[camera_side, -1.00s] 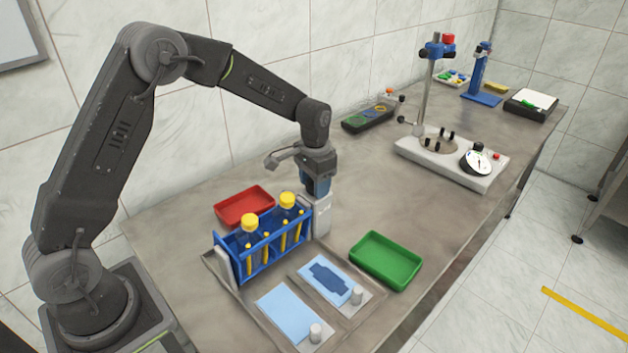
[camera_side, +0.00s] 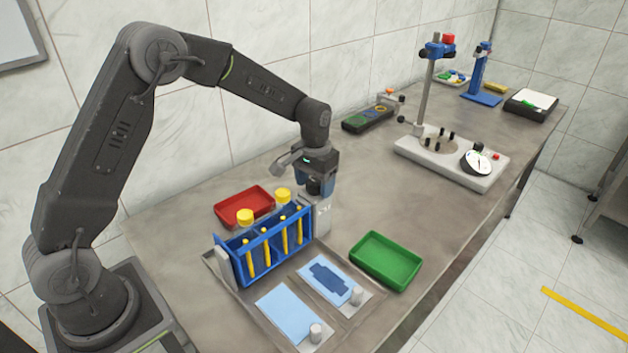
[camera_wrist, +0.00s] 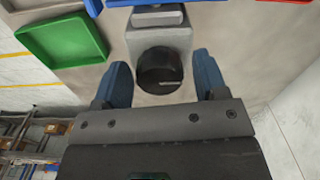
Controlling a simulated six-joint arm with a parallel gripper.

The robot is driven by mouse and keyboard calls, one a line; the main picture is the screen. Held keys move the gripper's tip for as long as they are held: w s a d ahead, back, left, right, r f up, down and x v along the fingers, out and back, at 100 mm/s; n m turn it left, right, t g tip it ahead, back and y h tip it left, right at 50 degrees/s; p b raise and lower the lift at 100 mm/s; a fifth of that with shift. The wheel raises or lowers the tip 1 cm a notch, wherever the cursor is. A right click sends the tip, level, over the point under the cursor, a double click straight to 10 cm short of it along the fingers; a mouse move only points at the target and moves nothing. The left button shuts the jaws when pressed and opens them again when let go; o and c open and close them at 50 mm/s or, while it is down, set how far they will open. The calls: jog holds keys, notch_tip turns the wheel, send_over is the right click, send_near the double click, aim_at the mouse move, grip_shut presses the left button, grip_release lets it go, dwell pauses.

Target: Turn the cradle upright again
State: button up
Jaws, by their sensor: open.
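The blue cradle (camera_side: 262,250) sits at the tray's back end and holds two bottles with yellow caps (camera_side: 245,217). Its barred front wall hides most of the bottles. I cannot tell its exact tilt. My gripper (camera_side: 315,190) is at this end, pointing down. In the wrist view my gripper (camera_wrist: 162,62) is open, with one blue finger either side of the knob and gaps showing.
A red tray (camera_side: 243,206) lies behind the cradle and a green tray (camera_side: 386,262) to its right. Light blue pads (camera_side: 288,313) lie in front. A grey stand (camera_side: 450,165) is farther back. The bench between is clear.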

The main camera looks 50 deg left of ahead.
aim_at(315, 181)
jog(key=shift+o, duration=1.2)
jog(key=shift+r, duration=0.1)
jog(key=shift+r, duration=3.4)
